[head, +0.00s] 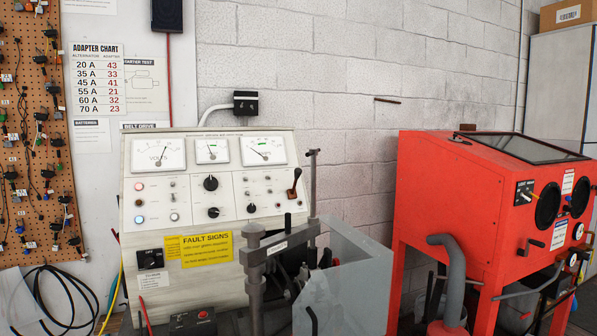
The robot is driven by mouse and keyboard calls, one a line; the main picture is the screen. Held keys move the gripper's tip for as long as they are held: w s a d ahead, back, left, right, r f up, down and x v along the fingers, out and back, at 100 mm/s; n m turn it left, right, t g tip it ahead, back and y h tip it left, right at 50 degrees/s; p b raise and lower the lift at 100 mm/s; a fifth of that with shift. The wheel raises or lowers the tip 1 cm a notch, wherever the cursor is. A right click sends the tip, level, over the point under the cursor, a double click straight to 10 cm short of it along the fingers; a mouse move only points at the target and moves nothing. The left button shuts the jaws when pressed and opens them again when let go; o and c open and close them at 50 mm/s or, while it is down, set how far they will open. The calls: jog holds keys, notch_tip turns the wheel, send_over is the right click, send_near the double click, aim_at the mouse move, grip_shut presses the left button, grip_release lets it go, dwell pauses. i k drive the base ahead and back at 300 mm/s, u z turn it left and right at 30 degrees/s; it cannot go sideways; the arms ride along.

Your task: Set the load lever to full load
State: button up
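Three dial gauges line the panel top: a volts gauge (158,154), a middle gauge (212,150) and a right gauge (263,150). Black knobs (210,183) sit below them. My gripper is not in view.
A red blasting cabinet (450,200) stands to the right. A pegboard with hanging adapters (35,130) is at left. Space directly before the lever looks clear.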

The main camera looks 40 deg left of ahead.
aim_at(297, 172)
jog(key=u, duration=0.4)
jog(key=i, duration=0.65)
jog(key=u, duration=1.25)
jog(key=i, duration=0.4)
jog(key=u, duration=0.35)
